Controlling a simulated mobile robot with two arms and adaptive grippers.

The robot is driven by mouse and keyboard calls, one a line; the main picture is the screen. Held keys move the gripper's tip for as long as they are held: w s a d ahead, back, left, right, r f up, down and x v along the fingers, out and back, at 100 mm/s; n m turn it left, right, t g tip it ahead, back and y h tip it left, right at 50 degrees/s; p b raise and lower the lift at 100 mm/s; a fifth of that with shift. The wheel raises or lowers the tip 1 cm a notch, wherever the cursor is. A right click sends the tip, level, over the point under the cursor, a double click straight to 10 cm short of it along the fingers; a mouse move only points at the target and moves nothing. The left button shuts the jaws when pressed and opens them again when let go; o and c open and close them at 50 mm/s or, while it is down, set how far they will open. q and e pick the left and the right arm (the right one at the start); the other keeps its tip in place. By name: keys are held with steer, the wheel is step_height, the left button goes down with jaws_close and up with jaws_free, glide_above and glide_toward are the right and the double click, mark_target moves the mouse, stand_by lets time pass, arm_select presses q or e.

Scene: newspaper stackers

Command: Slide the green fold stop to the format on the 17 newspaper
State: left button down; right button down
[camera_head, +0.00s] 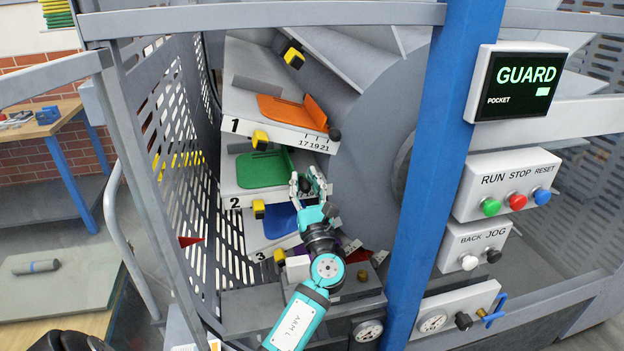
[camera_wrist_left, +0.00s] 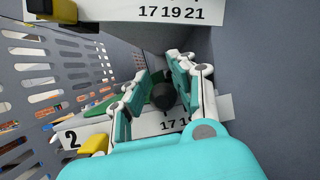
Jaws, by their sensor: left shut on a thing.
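The green fold stop (camera_head: 262,168) lies on the shelf marked 2 (camera_head: 228,185), a green plate with a raised edge at its right. In the left wrist view, its green part (camera_wrist_left: 126,100) shows partly behind the fingers. My left gripper (camera_head: 309,184) is at the right end of this shelf. Its fingers are shut on a dark round knob (camera_wrist_left: 163,96) at the green fold stop. Below the knob, the shelf's scale (camera_wrist_left: 172,124) shows 17 and part of another number; the fingers hide the rest. My right gripper is not in view.
An orange fold stop (camera_head: 290,110) sits on shelf 1 above, with scale 17, 19, 21 (camera_head: 313,144). A blue fold stop (camera_head: 280,221) lies on shelf 3 below. A blue post (camera_head: 432,160) stands to the right, and a slotted guard panel (camera_head: 180,150) to the left.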

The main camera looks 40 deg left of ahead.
arm_select(q)
steer(key=c, duration=1.6)
jaws_free()
steer(key=shift+a+f, duration=0.1)
steer(key=shift+o, duration=1)
steer(key=shift+s, duration=0.1)
steer(key=shift+s+a, duration=0.15)
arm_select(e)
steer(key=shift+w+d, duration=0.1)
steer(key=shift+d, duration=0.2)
arm_select(q)
steer(key=shift+d, duration=0.2)
steer(key=v, duration=1.1)
steer(key=shift+s+d, duration=0.2)
steer(key=shift+d, duration=0.1)
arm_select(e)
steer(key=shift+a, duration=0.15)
arm_select(q)
steer(key=shift+f, duration=0.2)
